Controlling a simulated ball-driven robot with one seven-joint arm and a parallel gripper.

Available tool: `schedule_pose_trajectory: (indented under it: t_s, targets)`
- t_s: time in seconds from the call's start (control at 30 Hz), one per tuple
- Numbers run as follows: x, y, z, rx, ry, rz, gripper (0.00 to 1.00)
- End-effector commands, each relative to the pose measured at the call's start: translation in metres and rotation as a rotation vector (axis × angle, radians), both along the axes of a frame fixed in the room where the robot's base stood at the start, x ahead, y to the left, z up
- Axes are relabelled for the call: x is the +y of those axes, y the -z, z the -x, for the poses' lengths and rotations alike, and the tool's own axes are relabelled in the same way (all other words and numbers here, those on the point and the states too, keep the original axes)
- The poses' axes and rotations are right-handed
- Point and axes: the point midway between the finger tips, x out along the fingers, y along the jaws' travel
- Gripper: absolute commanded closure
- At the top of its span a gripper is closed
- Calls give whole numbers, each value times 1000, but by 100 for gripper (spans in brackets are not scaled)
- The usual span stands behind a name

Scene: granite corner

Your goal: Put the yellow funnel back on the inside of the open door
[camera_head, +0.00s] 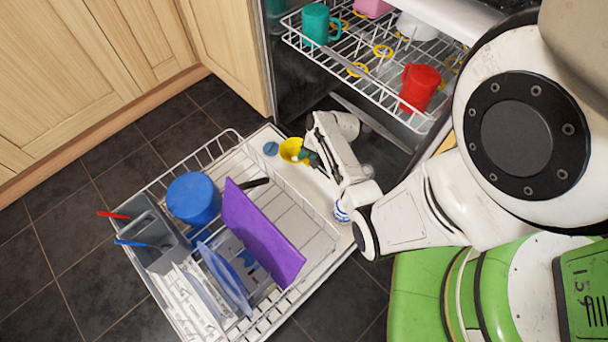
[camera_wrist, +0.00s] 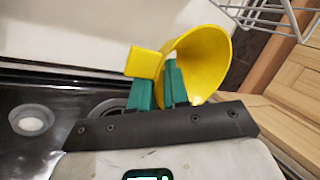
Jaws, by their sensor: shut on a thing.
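The yellow funnel (camera_head: 291,150) is above the inner face of the open dishwasher door (camera_head: 318,186), near the hinge end. In the wrist view the funnel (camera_wrist: 205,58) has its wide mouth to the right and a yellow tab (camera_wrist: 146,62) on its left. My gripper (camera_head: 309,158) is shut on the funnel; its green fingers also show in the wrist view (camera_wrist: 160,88). I cannot tell whether the funnel touches the door.
The pulled-out lower rack (camera_head: 222,136) holds a blue pot (camera_head: 194,198), a purple board (camera_head: 262,232), blue plates (camera_head: 225,278) and a grey cutlery basket (camera_head: 160,240). The upper rack (camera_head: 340,58) holds cups, including a red one (camera_head: 420,87). Wooden cabinets (camera_head: 85,65) stand left.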

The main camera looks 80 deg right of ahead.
Motion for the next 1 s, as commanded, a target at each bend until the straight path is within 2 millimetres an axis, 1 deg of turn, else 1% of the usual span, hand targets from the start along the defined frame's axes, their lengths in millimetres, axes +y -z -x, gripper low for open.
schedule_pose_trajectory:
  t_s: [0.03,0.1,0.2,0.37,0.6,0.97,1.0]
  targets:
    - [1,18,0,2,-1,-3,100]
    - [1,30,0,3,-1,-3,100]
    - [0,41,-1,3,0,-1,100]
    - [0,50,-1,4,0,-1,100]
    - [1,82,0,4,-1,-2,100]
    - [1,84,-1,3,0,-1,100]
    - [1,83,-1,3,0,-1,82]
